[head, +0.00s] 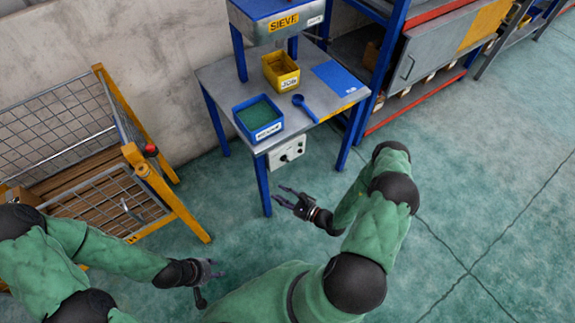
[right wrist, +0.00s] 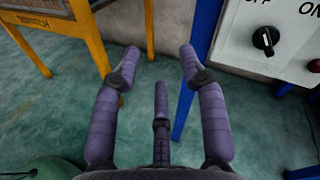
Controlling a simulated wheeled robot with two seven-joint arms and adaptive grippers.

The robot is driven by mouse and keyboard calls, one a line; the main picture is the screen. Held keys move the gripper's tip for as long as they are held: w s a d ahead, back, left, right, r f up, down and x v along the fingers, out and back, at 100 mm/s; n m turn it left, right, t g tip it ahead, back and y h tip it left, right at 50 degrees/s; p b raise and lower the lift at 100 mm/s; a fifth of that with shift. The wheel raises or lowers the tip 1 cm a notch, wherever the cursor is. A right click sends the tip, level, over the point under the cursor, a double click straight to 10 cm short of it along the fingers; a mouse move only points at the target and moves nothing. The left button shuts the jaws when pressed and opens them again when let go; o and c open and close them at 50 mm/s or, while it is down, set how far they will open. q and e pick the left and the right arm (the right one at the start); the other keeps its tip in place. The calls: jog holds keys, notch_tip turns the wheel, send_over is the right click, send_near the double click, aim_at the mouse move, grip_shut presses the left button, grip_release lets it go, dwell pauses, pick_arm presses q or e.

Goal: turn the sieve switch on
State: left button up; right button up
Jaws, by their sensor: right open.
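The sieve machine (head: 284,22) stands on a grey table with blue legs. Its white switch box (head: 287,152) hangs under the table's front edge. In the right wrist view the box carries a black rotary knob (right wrist: 266,40) between a partly cut-off OFF label and an ON label (right wrist: 311,8). Where the knob points is hard to make out. My right gripper (head: 290,197) is open and empty, below and in front of the box, apart from it. Its spread purple fingers (right wrist: 159,60) are left of the knob in the wrist view. My left gripper (head: 209,278) looks open and empty, low at the left.
A blue table leg (right wrist: 196,75) stands close to my right fingers. On the table (head: 216,78) are a yellow box (head: 281,72), a blue tray (head: 257,118) and a blue scoop (head: 305,108). A yellow-framed mesh cage (head: 150,180) stands left; shelving stands right. The floor in front is clear.

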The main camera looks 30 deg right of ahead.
aim_at(285, 160)
jog(key=d+m+t+h, duration=0.3)
jog(key=d+h, duration=0.4)
jog(key=d, duration=0.3)
jog(key=w+b, duration=0.3)
jog(key=w, duration=0.7)
jog(key=shift+w+a+f, duration=0.35)
jog(key=shift+a, duration=0.05)
grip_shut()
